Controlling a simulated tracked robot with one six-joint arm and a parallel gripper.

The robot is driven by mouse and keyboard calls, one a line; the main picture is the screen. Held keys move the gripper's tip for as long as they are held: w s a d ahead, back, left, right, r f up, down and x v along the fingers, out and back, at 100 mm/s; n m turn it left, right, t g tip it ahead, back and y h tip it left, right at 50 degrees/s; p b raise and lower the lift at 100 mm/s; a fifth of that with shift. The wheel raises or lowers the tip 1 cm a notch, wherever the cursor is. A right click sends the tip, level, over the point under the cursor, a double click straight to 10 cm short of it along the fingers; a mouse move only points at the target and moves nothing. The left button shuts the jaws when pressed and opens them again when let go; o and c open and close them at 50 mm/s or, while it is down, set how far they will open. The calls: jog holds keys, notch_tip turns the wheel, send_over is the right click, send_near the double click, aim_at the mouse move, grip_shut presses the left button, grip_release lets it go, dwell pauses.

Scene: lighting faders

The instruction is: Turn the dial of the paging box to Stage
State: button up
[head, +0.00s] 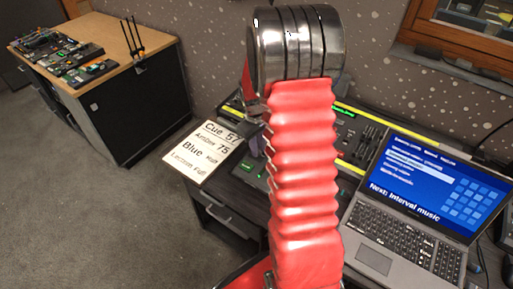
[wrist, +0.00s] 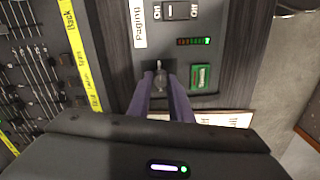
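The paging box (wrist: 222,60) shows in the wrist view, a grey panel with a white "Paging" label (wrist: 138,22). Its dial (wrist: 160,80) is a small dark grey knob below the label. The two purple fingers of my gripper (wrist: 161,88) stand on either side of the dial, with a narrow gap between them. I cannot tell whether they press on it. The dial's pointer and position names cannot be read here. In the head view, my red arm hides most of the box and dial, and a bit of my gripper (head: 256,142) shows left of the arm.
Above the dial are an on/off switch (wrist: 181,10) and a small level meter (wrist: 193,41). A green button (wrist: 201,77) is right of it. Faders (wrist: 35,75) and a yellow label strip (wrist: 75,45) lie to the left. A laptop (head: 425,205) and cue card (head: 207,150) flank my arm.

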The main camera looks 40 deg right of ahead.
grip_shut()
jog(key=shift+m, duration=0.4)
jog(key=o, duration=0.6)
grip_release()
jog(key=shift+r, duration=0.15)
jog(key=r, duration=0.9)
jog(key=a+r, duration=0.1)
jog(key=r, duration=0.3)
jog(key=shift+s+r, duration=0.1)
jog(key=shift+r, duration=0.15)
